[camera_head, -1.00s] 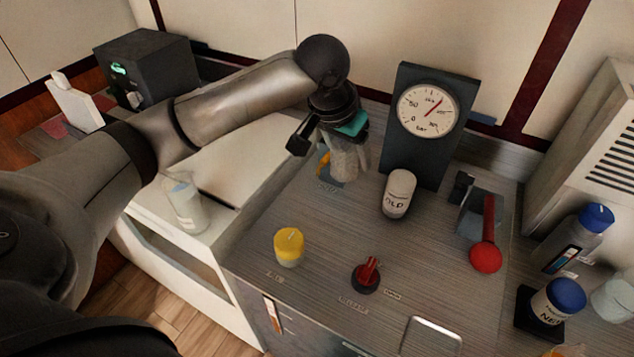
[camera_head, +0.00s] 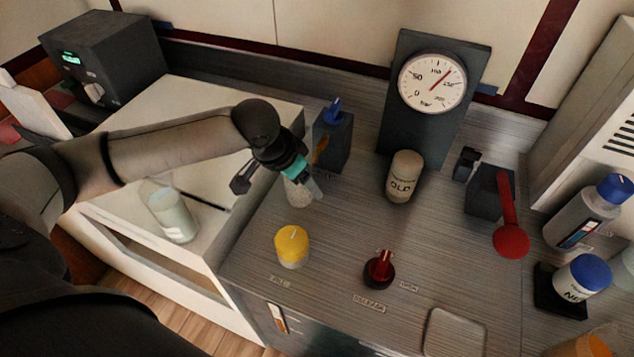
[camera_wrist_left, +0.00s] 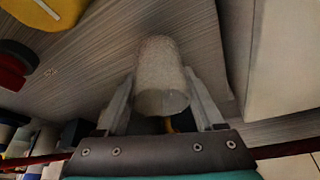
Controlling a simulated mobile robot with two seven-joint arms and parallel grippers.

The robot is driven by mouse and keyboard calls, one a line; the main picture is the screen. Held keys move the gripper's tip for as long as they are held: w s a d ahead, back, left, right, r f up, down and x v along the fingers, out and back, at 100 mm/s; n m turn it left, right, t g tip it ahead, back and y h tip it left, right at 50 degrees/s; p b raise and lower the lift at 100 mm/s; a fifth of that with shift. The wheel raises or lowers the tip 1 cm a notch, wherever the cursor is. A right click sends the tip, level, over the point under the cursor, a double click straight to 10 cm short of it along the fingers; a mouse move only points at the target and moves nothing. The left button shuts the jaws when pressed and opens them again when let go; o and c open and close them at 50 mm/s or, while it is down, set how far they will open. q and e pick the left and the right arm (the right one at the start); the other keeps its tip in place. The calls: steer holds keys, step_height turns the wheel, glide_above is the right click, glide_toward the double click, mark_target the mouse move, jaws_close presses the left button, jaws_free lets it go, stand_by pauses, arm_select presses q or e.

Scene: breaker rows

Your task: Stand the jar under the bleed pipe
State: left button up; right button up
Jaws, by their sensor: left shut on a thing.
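My left gripper (camera_head: 300,178) is shut on a greyish, grainy-looking clear jar (camera_head: 297,193), which also shows between the two fingers in the wrist view (camera_wrist_left: 160,70). The jar looks roughly upright over the grey panel, in front and to the left of the bleed pipe. I cannot tell whether its base touches the panel. The bleed pipe (camera_head: 321,149) is a short brass-coloured spout on a dark block (camera_head: 337,140) with a blue knob on top. The gripper and jar hide part of the area below the spout. My right gripper is not in view.
A yellow knob (camera_head: 292,246) stands close in front of the jar. A red release knob (camera_head: 379,269), a canister marked OLD (camera_head: 404,177) and a red-handled lever (camera_head: 510,238) are to the right.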

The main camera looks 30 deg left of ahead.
arm_select(q)
steer(key=shift+w+f, duration=0.1)
steer(key=shift+f, duration=0.6)
steer(key=w, duration=0.1)
steer(key=w+d, duration=0.1)
steer(key=w, duration=0.1)
steer(key=shift+w+d+b, duration=0.1)
steer(key=shift+b, duration=0.25)
steer(key=shift+w+f, duration=0.25)
steer(key=shift+w, duration=0.05)
steer(key=shift+f, duration=0.35)
steer(key=shift+s, duration=0.1)
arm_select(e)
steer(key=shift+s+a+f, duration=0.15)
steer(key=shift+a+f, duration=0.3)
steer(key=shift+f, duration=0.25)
arm_select(q)
steer(key=o, duration=1.4)
steer(key=shift+f, duration=0.1)
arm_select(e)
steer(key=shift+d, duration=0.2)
